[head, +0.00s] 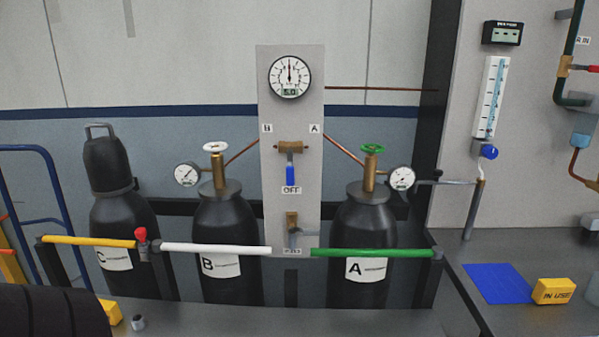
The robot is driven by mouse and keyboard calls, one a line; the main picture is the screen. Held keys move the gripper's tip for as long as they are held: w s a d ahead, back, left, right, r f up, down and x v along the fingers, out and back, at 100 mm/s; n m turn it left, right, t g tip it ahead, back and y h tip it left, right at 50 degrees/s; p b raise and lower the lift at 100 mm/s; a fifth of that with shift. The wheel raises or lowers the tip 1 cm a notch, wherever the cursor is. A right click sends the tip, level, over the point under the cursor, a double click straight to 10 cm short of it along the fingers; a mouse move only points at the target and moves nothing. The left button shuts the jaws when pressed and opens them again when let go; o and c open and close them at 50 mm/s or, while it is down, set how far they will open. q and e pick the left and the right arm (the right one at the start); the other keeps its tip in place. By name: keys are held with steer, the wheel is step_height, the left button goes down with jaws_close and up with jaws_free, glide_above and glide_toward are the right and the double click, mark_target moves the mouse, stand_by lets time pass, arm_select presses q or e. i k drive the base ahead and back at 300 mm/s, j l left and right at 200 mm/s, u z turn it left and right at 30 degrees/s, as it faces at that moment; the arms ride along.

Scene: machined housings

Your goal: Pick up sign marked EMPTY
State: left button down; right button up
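No sign with the word EMPTY can be read in the head view. A yellow block (111,312) stands at the bottom left, partly hidden behind a dark ribbed shape, and no marking on it can be read. Another yellow block (554,291), marked IN USE, sits on the right-hand bench beside a blue mat (497,283). Neither of my grippers shows its fingers in the head view.
Black cylinders C (122,220), B (226,240) and A (362,240) stand behind yellow, white and green bars. A gauge panel (291,130) rises in the middle. A small metal cylinder (138,322) is right of the left yellow block. The front ledge's middle looks clear.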

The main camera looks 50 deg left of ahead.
mark_target(112, 311)
steer(key=u, duration=2.85)
steer(key=i+j+z, duration=0.15)
steer(key=j, duration=0.4)
steer(key=i+j+z, duration=0.1)
steer(key=j, duration=0.45)
steer(key=i+j+z, duration=0.15)
steer(key=j, duration=0.45)
steer(key=i+j+z, duration=0.15)
steer(key=j, duration=0.4)
steer(key=i+j+z, duration=0.15)
steer(key=j, duration=0.45)
